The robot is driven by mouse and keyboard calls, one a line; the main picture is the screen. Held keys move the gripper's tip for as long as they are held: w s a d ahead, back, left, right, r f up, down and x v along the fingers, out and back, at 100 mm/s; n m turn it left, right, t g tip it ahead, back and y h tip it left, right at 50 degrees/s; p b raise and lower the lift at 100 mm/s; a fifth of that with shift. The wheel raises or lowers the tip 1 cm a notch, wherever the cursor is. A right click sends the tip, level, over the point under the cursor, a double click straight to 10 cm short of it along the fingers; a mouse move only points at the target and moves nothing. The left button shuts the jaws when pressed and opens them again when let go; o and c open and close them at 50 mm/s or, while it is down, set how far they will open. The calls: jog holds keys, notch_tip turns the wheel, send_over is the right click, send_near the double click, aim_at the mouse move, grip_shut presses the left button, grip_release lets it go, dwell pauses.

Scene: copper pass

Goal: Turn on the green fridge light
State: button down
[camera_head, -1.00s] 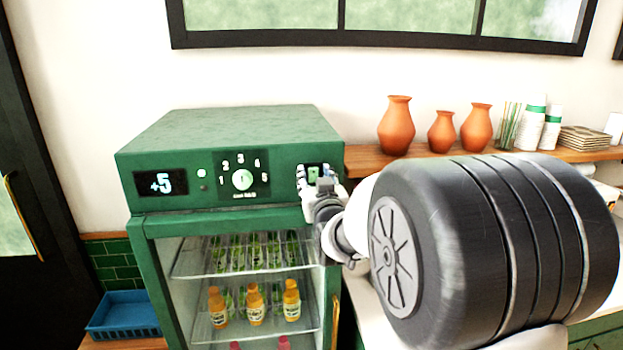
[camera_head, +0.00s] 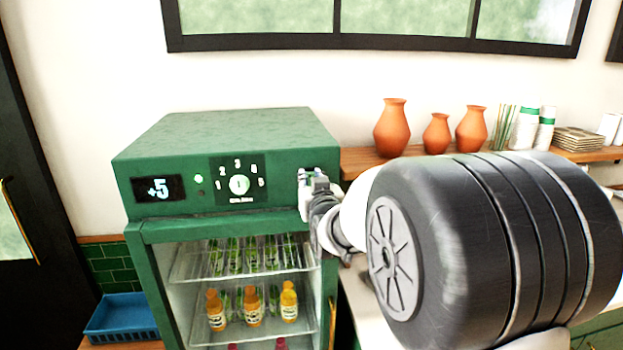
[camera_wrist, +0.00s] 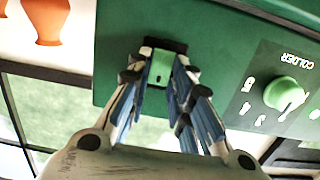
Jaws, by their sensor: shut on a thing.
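The green fridge (camera_head: 225,128) stands left of centre in the head view. A small round lamp (camera_head: 198,179) on its front panel shows green. The light switch (camera_wrist: 160,68), a green rocker in a black surround, shows in the wrist view. My gripper (camera_head: 306,178) is at the right end of the panel and hides the switch in the head view. In the wrist view my gripper (camera_wrist: 160,80) has its fingertips closed around the rocker, one on each side.
A numbered dial (camera_head: 239,184) and a "+5" display (camera_head: 158,188) are on the panel. Bottles (camera_head: 252,305) stand behind the glass door. A shelf (camera_head: 365,160) with orange vases (camera_head: 392,128) is to the right. A blue tray (camera_head: 122,318) sits at lower left.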

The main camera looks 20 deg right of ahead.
dwell(0.3)
jog(key=c, duration=1.4)
grip_release()
jog(key=shift+c, duration=0.2)
jog(key=shift+s, duration=0.1)
jog(key=v, duration=1.2)
jog(key=shift+r, duration=0.25)
